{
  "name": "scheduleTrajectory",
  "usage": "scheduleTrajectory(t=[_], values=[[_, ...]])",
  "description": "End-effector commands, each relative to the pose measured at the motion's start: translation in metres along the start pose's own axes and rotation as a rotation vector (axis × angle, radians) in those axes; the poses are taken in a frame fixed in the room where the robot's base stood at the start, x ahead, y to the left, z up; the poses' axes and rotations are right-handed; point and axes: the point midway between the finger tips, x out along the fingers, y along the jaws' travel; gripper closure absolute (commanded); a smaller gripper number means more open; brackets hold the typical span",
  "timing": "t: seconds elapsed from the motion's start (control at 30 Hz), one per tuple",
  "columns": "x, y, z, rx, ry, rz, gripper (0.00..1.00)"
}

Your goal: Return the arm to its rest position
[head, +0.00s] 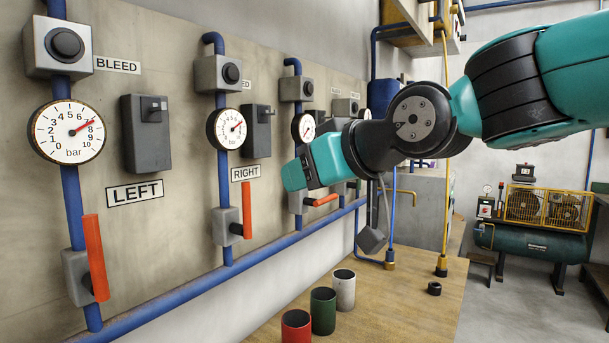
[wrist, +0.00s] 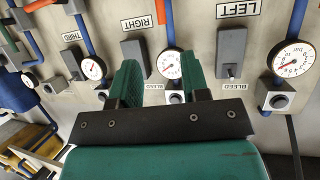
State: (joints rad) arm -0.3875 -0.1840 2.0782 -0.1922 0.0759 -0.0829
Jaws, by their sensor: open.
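My teal arm (head: 545,75) reaches in from the right in the head view, its wrist bent toward the wall panel. My gripper (head: 296,176) is in front of the panel, right of the RIGHT sign, and its fingers are partly hidden there. In the wrist view my gripper (wrist: 160,78) shows two green fingers standing apart, with nothing between them. The panel's gauges and upside-down signs lie beyond them. I cannot tell whether the fingers touch anything.
The left red lever (head: 95,258) and right red lever (head: 247,210) hang near vertical; a third lever (head: 322,201) lies near horizontal. Red (head: 296,328), green (head: 323,313) and white (head: 344,291) cups stand on the wooden bench (head: 400,305). A compressor (head: 530,243) stands at the back right.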

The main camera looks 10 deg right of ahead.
Motion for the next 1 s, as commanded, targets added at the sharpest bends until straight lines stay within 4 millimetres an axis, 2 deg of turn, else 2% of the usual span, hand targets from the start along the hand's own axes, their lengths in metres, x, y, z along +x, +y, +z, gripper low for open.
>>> scheduleTrajectory(t=[0.07, 0.17, 0.27, 0.4, 0.5, 0.6, 0.73, 1.0], values=[[0.0, -0.001, 0.004, 0.002, -0.013, -0.003, 0.58], [-0.003, -0.005, 0.032, 0.018, -0.1, -0.025, 0.58], [-0.015, -0.016, 0.086, 0.051, -0.278, -0.072, 0.58], [-0.051, -0.038, 0.172, 0.105, -0.573, -0.156, 0.58], [-0.081, -0.053, 0.219, 0.137, -0.752, -0.211, 0.58], [-0.105, -0.065, 0.249, 0.158, -0.877, -0.251, 0.58], [-0.12, -0.072, 0.266, 0.169, -0.954, -0.278, 0.58], [-0.122, -0.073, 0.268, 0.169, -0.962, -0.281, 0.58]])
